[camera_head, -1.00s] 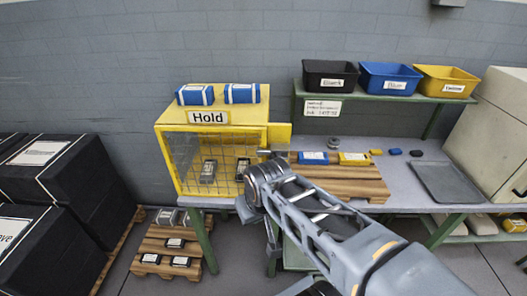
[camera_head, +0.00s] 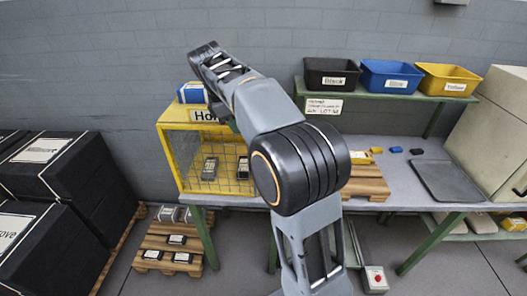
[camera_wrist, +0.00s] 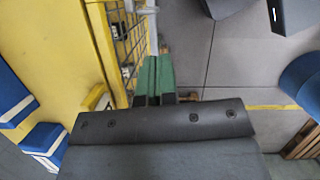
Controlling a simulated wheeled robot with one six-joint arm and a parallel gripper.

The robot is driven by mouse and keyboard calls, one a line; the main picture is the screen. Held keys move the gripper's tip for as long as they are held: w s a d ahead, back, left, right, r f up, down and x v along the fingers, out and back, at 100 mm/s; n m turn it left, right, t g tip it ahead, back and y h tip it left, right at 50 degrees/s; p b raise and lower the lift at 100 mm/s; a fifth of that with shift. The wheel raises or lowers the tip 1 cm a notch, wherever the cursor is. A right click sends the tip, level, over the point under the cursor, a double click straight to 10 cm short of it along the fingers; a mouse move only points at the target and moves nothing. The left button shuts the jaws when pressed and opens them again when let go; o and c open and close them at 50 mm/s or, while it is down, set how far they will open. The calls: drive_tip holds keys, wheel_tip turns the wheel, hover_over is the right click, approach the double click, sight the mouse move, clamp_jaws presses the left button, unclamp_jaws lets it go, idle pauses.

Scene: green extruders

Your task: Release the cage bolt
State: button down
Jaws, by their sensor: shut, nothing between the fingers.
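The yellow cage (camera_head: 166,118) with the Hold sign (camera_head: 203,116) stands on the left end of the bench, its mesh front (camera_head: 228,160) facing me. Two dark-and-grey units, one of them here (camera_head: 209,168), show behind the mesh. My arm now covers the cage's right front edge, so I cannot make out the bolt in the head view. In the wrist view, my gripper (camera_wrist: 156,62) has its green fingers together and empty, beside the cage's mesh (camera_wrist: 130,38) and yellow frame (camera_wrist: 75,40). A pale metal part (camera_wrist: 150,18) shows beyond the fingertips; I cannot tell whether it is the bolt.
A blue-and-white box (camera_head: 190,93) lies on the cage roof. Black, blue and yellow bins (camera_head: 447,82) stand on the shelf at right. A tray (camera_head: 447,178) lies on the bench. Black boxes (camera_head: 70,165) stand at left, beside a low pallet (camera_head: 165,243).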

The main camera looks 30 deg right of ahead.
idle(0.4)
drive_tip(key=s+d+f, duration=0.2)
drive_tip(key=d+f, duration=0.4)
drive_tip(key=f, duration=0.4)
drive_tip(key=shift+s+d, duration=0.25)
drive_tip(key=shift+d, duration=0.1)
